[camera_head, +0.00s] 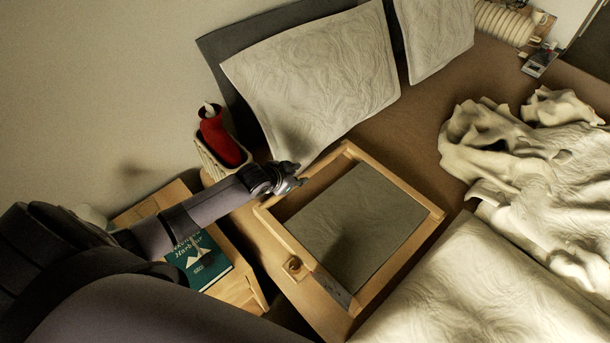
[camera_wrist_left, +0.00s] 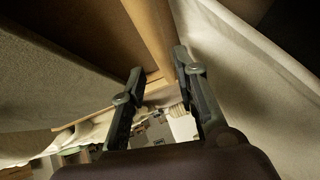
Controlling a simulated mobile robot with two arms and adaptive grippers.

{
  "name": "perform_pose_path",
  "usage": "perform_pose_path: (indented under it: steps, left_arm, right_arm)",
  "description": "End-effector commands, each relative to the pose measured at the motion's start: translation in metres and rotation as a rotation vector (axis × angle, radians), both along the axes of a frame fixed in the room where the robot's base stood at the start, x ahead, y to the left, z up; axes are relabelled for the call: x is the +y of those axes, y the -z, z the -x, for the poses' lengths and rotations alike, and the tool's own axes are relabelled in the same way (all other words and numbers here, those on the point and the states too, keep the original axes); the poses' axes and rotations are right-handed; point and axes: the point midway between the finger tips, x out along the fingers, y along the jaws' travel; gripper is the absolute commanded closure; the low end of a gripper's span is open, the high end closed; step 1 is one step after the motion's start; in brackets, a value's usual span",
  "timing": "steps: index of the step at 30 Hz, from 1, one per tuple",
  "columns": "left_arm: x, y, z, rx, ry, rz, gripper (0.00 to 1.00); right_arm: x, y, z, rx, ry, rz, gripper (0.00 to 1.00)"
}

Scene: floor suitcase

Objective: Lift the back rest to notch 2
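The back rest is a pale wooden frame (camera_head: 395,187) around a grey panel (camera_head: 355,222), lying at a low angle on the bed. My left gripper (camera_head: 298,181) is at the frame's upper left corner. In the left wrist view its two fingers (camera_wrist_left: 160,62) are spread, with a wooden bar (camera_wrist_left: 154,35) between or just beyond their tips. I cannot tell whether they touch it. My right gripper is not in view.
A large pale pillow (camera_head: 315,75) leans on the dark headboard behind the frame. A nightstand (camera_head: 240,290) with a green book (camera_head: 203,262) and a basket (camera_head: 213,168) holding a red item stand left. Crumpled bedding (camera_head: 530,160) and a pale mattress or cover (camera_head: 480,290) lie right.

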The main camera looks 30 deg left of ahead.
Motion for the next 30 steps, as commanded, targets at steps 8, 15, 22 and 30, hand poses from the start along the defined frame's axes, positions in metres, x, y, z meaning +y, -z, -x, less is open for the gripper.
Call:
perform_pose_path:
  steps: [8,15,22,30]
  left_arm:
    - [-0.004,0.031,-0.031,0.000,-0.001,0.001,0.72]
    - [-0.006,0.038,-0.040,-0.001,-0.001,0.002,0.72]
    - [-0.006,0.038,-0.040,0.000,-0.001,0.001,0.72]
    - [-0.006,0.038,-0.039,0.000,-0.001,0.001,0.89]
  right_arm:
    - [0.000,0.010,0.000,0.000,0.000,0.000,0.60]
    - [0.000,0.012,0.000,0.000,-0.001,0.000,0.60]
    - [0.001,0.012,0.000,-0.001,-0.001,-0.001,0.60]
    - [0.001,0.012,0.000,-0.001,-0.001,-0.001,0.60]
